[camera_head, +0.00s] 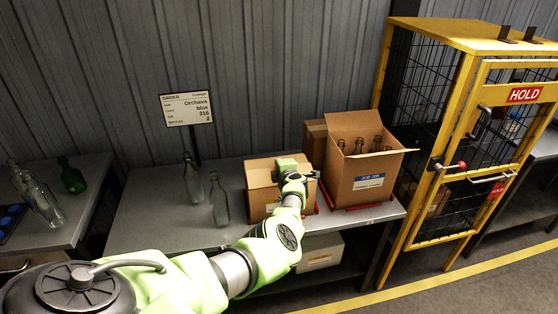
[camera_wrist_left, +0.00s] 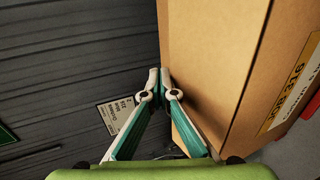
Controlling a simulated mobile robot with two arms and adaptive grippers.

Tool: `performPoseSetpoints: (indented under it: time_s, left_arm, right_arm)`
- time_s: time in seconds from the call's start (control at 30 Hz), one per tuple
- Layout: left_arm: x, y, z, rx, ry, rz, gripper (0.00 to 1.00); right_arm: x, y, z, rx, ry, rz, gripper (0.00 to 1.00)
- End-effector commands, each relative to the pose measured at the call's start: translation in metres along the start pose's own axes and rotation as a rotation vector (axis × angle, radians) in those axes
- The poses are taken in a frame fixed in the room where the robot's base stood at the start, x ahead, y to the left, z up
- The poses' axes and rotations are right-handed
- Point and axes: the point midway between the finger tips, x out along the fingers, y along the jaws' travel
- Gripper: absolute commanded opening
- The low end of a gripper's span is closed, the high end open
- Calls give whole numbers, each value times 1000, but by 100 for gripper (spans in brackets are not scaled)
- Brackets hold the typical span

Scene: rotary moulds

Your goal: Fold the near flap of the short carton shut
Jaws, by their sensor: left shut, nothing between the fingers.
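The short carton (camera_head: 254,204) stands on the grey bench in the head view. My left arm reaches across its right part and hides much of its top. I cannot tell how its near flap stands. In the left wrist view, a cardboard carton (camera_wrist_left: 205,65) with a yellow and white label (camera_wrist_left: 290,98) fills the right side. It appears to be the short carton. My left gripper (camera_wrist_left: 160,74) is shut and empty, its fingertips close beside the cardboard. I cannot tell if they touch it. My right gripper is not in view.
A taller open carton (camera_head: 347,180) holding bottles stands on a red tray right of the short one. Clear bottles (camera_head: 219,203) stand to its left. An order sign (camera_head: 187,109) stands behind. A yellow cage (camera_head: 450,50) is at right. The bench's left part (camera_head: 150,230) is mostly clear.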

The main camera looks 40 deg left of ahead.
Motion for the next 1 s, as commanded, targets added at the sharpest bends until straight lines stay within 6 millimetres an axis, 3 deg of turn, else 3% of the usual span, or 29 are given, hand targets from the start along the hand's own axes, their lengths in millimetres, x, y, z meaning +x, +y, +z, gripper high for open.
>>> performPoseSetpoints:
  time_s: [1.0]
  left_arm:
    - [4,-7,0,0,-1,-3,0]
  right_arm:
    - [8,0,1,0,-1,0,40]
